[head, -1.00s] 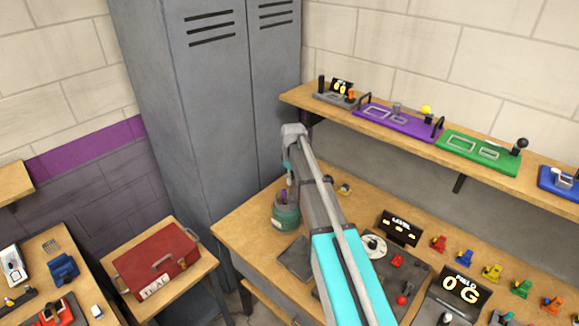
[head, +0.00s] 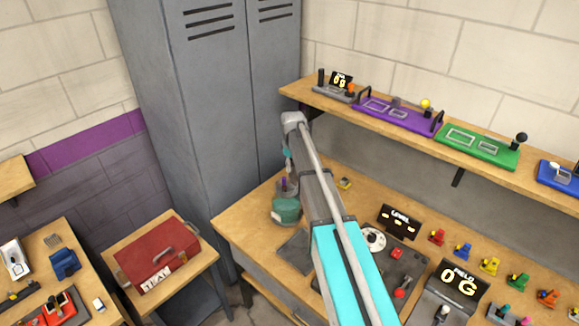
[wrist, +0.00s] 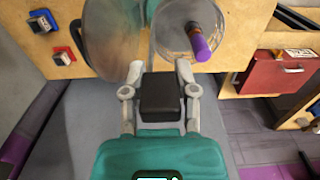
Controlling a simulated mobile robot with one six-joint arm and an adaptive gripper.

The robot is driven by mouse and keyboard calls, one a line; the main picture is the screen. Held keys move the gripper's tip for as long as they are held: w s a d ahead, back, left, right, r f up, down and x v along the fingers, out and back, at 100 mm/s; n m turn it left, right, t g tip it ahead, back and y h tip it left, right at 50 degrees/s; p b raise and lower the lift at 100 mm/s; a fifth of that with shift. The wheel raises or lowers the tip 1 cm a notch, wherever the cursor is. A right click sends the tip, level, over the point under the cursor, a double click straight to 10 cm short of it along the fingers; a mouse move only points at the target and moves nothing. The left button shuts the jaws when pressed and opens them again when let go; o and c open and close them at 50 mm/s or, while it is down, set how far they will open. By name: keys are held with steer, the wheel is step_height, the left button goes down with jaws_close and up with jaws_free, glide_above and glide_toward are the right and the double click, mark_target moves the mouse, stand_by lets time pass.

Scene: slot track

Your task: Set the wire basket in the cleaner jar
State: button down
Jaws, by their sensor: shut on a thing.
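The cleaner jar (head: 287,213) is a teal, see-through jar with a pale label, upright on the left end of the bench. My gripper (head: 288,168) is above it, pointing down. In the wrist view my gripper (wrist: 160,70) is shut on the wire basket (wrist: 172,42), a round, greyish mesh piece beyond the fingertips. A purple stick (wrist: 200,45) shows at the basket; it also shows above the jar in the head view (head: 283,183). A broad grey-brown round surface (wrist: 112,42) lies left of it, unclear. Whether the basket touches the jar is hidden.
Grey lockers (head: 190,130) stand close behind and left of the jar. A shelf (head: 330,102) with controllers overhangs the bench to the right. A red toolbox (head: 158,250) sits on a lower stand at left. Small cars and score displays fill the bench's right side.

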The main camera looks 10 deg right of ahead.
mark_target(292, 185)
steer(key=shift+f+b, duration=6.5)
steer(key=shift+f, duration=0.15)
steer(key=shift+f, duration=0.15)
steer(key=shift+c, duration=1.5)
jaws_free()
